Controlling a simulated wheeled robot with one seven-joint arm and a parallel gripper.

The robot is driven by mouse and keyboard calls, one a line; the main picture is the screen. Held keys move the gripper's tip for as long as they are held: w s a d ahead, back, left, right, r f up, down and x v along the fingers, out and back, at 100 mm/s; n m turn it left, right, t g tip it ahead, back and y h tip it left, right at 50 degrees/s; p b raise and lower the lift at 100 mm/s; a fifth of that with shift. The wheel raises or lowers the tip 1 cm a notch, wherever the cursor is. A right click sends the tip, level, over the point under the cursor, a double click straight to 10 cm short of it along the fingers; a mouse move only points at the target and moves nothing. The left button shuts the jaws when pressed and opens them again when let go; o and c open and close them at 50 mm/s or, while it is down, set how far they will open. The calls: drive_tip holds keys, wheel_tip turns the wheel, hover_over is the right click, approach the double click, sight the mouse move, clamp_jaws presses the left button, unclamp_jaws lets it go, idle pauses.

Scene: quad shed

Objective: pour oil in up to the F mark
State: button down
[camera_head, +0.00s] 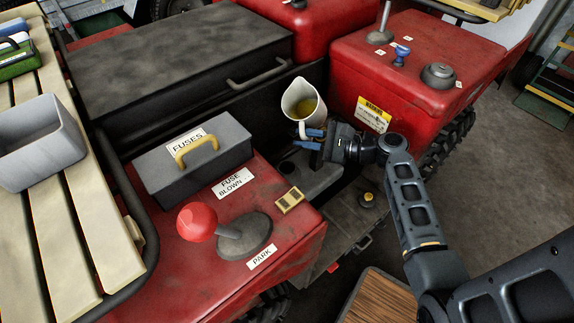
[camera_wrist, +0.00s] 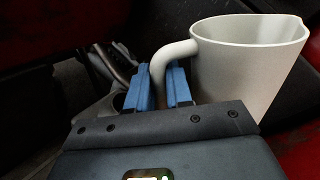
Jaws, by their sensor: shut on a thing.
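A cream jug (camera_head: 301,96) with yellow-brown oil (camera_head: 303,108) inside is in the middle of the head view, slightly tilted. My gripper (camera_head: 311,139) is shut on its handle. In the wrist view the blue fingertips (camera_wrist: 164,88) sit either side of the handle, and the jug (camera_wrist: 245,62) fills the right side. A grey engine part (camera_head: 318,178) with a dark round spot (camera_head: 287,167), perhaps an opening, lies below and left of the jug. The jug is above it and apart from it. No F mark can be made out.
A grey box marked FUSES (camera_head: 193,155) and a red-knobbed lever (camera_head: 198,222) stand left. A red housing (camera_head: 425,70) with knobs is on the right. A black case (camera_head: 180,65) lies behind. A yellow-topped black knob (camera_head: 367,200) sits low in front.

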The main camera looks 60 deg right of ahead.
sight(311, 118)
drive_tip(key=r+m+p, duration=0.1)
drive_tip(key=r+p, duration=0.1)
drive_tip(key=d+r+m+y+p, duration=0.1)
drive_tip(key=r+p, duration=0.1)
drive_tip(key=p, duration=0.1)
drive_tip(key=shift+m+t, duration=0.4)
drive_tip(key=shift+d+f+m+p, duration=0.1)
drive_tip(key=shift+d+m+p, duration=0.25)
drive_tip(key=shift+m+p, duration=0.5)
drive_tip(key=shift+d+r+m+t+y+p, duration=0.3)
drive_tip(key=shift+r+m+t+y+p, duration=0.15)
drive_tip(key=shift+r+m+p, duration=0.35)
drive_tip(key=shift+f, duration=0.1)
